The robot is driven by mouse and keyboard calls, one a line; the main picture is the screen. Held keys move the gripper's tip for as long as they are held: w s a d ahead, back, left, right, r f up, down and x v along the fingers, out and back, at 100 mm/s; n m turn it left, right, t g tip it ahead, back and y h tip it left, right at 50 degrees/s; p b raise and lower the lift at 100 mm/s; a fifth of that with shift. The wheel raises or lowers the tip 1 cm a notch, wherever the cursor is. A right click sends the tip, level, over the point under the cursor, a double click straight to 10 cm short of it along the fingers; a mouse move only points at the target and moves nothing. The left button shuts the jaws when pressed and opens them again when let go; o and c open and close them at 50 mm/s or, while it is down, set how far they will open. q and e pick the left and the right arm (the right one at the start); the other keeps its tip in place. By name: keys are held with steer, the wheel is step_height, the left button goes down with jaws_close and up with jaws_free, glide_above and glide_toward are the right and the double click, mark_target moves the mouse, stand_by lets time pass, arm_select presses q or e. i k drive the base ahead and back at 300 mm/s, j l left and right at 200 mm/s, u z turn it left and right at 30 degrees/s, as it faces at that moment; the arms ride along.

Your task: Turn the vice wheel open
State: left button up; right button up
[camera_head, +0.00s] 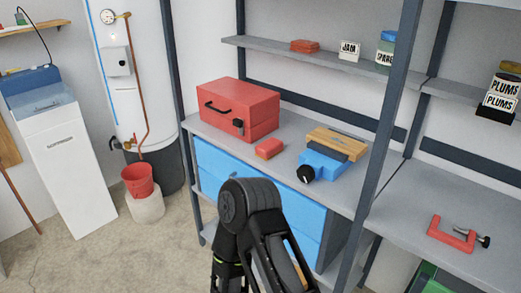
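The blue vice (322,163) sits on the grey workbench (225,137), near its right end. Its round black wheel (306,173) faces the front left, with a small white mark on it. A wooden piece (337,141) and a dark bar lie across the top of the vice. One of my black arms rises at the bottom middle, in front of the bench and apart from the vice. No gripper fingertips show, and I cannot tell which arm this is.
A red toolbox (238,108) and a small red block (269,148) stand left of the vice. A dark upright post (385,110) stands right of it. A red clamp (452,236) lies on the right bench. Blue drawers (216,176) are below.

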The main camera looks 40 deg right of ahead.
mark_target(305, 174)
steer(key=i+j, duration=0.1)
steer(key=i, duration=2.7)
steer(key=l+z, duration=0.1)
steer(key=z, duration=4.45)
